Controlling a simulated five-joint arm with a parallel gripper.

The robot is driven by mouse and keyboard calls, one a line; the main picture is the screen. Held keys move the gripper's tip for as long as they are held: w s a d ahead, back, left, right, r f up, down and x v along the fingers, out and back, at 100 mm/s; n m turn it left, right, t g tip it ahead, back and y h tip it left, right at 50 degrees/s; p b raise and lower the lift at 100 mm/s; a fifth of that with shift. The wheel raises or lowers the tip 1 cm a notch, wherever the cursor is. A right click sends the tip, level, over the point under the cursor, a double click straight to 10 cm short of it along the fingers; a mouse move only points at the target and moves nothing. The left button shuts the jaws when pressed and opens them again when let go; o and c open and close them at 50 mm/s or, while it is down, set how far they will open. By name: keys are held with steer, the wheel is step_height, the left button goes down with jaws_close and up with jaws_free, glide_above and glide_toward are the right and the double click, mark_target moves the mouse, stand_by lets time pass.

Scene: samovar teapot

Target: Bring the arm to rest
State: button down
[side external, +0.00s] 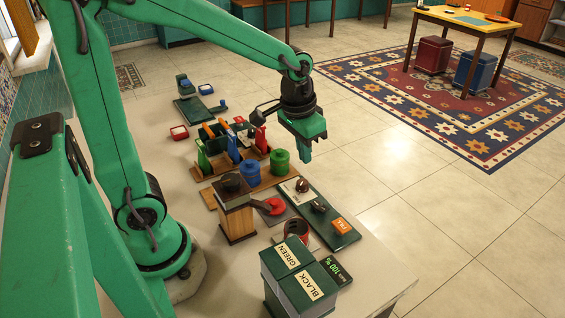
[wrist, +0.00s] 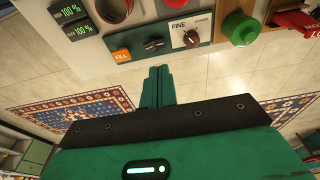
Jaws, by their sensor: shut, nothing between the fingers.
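My gripper (side external: 306,155) is in the side view, at the end of my green arm, pointing down above the right edge of the worktop (side external: 385,275). Its green fingers are closed together and hold nothing. In the wrist view the shut fingers (wrist: 158,78) point toward the control panel (wrist: 165,42) with its orange FILL label, and they are apart from it.
A wooden box with a dark top (side external: 237,215) stands near my arm's base. Boxes marked GREEN and BLACK (side external: 298,275) stand at the front. A red-handled item (side external: 260,138) stands upright in the rack. Open tiled floor (side external: 390,160) lies right of the worktop.

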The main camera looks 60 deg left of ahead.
steer(key=s+r+t, duration=0.3)
steer(key=s+r, duration=0.4)
steer(key=s, duration=0.5)
steer(key=shift+a+r+t, duration=0.2)
steer(key=shift+a+t, duration=0.2)
